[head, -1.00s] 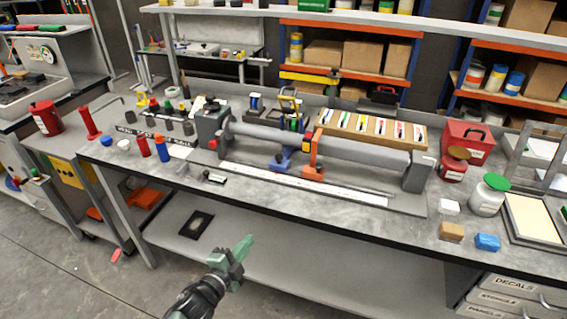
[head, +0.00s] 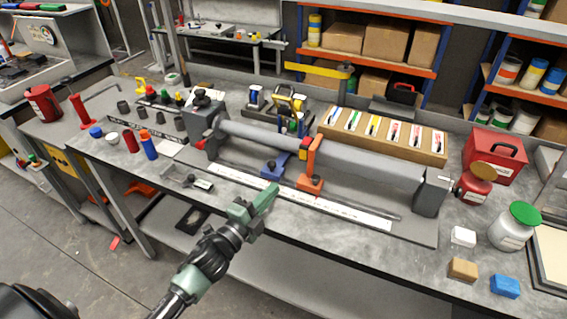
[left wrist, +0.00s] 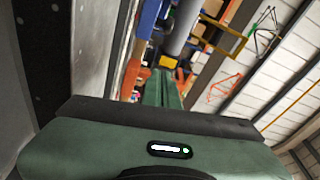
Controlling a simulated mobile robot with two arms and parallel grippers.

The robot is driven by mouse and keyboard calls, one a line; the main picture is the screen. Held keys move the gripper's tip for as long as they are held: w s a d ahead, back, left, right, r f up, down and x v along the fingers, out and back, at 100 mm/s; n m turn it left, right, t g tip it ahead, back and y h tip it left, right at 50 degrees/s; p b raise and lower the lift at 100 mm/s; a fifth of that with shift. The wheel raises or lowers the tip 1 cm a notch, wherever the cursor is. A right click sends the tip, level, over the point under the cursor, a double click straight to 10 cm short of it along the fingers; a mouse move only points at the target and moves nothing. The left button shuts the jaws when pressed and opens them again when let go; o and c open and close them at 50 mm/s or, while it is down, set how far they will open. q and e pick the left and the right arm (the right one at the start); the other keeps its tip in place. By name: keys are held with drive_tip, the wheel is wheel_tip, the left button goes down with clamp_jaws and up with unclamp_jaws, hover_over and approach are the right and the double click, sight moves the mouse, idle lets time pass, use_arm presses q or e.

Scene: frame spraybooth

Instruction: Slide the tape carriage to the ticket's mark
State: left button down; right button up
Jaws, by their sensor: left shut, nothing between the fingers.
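An orange-red carriage (head: 311,178) with an upright arm stands at the middle of the grey tube fixture (head: 370,168). A blue carriage (head: 274,168) stands just left of it; I cannot tell which is the tape carriage. A white scale strip (head: 340,212) runs along the front of the fixture. A small card with a dark clip (head: 201,184), perhaps the ticket, lies at its left end; its writing is unreadable. My left gripper (head: 272,192) is shut and empty, in front of the blue carriage. Its green fingers (left wrist: 163,92) show in the left wrist view. My right gripper is not in view.
Behind the tube stands a wooden rack of coloured tags (head: 385,132). A red box (head: 497,155) and a green-lidded jar (head: 515,225) stand at the right. Red and blue bottles (head: 148,145) stand at the left. The bench front is mostly clear.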

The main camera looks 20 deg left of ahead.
sight(276, 170)
use_arm(q)
drive_tip(key=shift+w+r, duration=0.25)
drive_tip(key=shift+w, duration=0.25)
drive_tip(key=x, duration=0.1)
drive_tip(key=p+x, duration=0.1)
drive_tip(key=x, duration=0.2)
drive_tip(key=shift+w+d+r, duration=0.15)
drive_tip(key=shift+w+r, duration=0.05)
drive_tip(key=shift+r, duration=0.1)
drive_tip(key=x, duration=0.2)
drive_tip(key=p+x, duration=0.1)
drive_tip(key=x, duration=0.1)
drive_tip(key=shift+f, duration=0.2)
drive_tip(key=a, duration=0.2)
drive_tip(key=s+a+p, duration=0.1)
drive_tip(key=shift+a+f, duration=0.2)
drive_tip(key=shift+f, duration=0.15)
drive_tip(key=shift+a+f, duration=0.1)
drive_tip(key=shift+a, duration=0.25)
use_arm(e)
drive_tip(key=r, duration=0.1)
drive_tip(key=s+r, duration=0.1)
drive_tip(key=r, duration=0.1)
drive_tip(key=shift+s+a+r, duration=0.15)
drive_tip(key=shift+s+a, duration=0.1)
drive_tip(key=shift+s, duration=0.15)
use_arm(q)
drive_tip(key=shift+d, duration=0.1)
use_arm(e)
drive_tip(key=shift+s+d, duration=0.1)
